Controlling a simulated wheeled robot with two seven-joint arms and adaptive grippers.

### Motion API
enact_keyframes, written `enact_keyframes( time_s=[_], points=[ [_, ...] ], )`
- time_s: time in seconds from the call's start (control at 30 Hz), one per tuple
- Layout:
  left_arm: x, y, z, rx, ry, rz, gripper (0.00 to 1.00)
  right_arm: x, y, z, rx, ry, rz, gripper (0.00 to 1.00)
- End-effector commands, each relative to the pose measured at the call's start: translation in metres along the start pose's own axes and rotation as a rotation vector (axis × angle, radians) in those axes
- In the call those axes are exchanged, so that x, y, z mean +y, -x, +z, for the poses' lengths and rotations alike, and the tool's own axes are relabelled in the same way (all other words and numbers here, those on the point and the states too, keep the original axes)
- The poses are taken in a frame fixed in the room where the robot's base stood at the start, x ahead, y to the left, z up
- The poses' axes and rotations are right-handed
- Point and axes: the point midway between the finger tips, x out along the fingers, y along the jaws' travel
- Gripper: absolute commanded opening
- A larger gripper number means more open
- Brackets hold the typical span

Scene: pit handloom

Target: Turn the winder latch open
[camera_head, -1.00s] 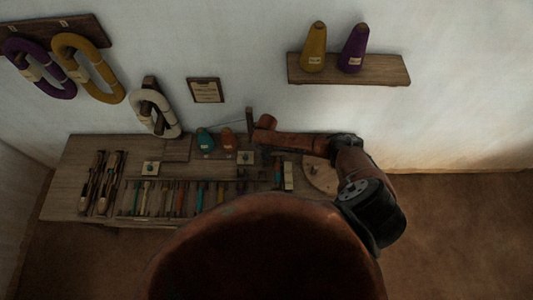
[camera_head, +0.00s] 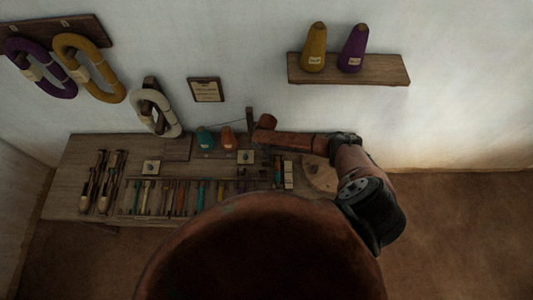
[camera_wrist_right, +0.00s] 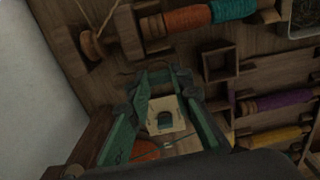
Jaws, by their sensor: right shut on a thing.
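My right gripper (camera_wrist_right: 165,80) has green fingers and reaches down over the wooden bench in the right wrist view. It is shut on a small part, which I take to be the winder latch; the fingers largely hide it. A cream square plate (camera_wrist_right: 163,127) with a dark U-shaped mark shows between the fingers. How far the latch is turned cannot be told. In the head view my right arm comes in from the right over the bench (camera_head: 68,195), and its gripper is hard to make out. My left gripper is not in view.
A wooden post with a round peg (camera_wrist_right: 92,45) and string stands close to the gripper. An orange and teal bobbin (camera_wrist_right: 190,20) and a purple bobbin (camera_wrist_right: 285,100) lie nearby. A wall shelf (camera_head: 350,70) holds two cones. Hanks hang at the left.

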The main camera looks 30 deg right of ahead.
Motion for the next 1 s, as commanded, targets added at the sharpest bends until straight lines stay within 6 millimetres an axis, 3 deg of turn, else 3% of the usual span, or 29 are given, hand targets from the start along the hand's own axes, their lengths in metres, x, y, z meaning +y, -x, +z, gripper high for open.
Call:
enact_keyframes(
  time_s=[0.27, 0.3, 0.53, 0.83, 1.0],
  points=[
    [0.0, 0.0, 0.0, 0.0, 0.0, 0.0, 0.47, -0.001, -0.001, -0.001, 0.001, 0.003, -0.001, 0.0],
    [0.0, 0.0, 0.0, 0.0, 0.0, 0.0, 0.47, -0.001, -0.001, -0.001, 0.001, 0.002, -0.001, 0.21],
    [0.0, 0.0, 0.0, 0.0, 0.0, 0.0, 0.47, -0.001, 0.0, 0.0, 0.0, 0.001, -0.001, 0.37],
    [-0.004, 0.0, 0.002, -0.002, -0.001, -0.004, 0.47, 0.0, 0.001, 0.0, 0.001, 0.001, 0.0, 0.38],
    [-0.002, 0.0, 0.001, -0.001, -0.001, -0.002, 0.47, 0.0, 0.018, -0.001, 0.003, 0.002, 0.001, 0.38]
  ],
)
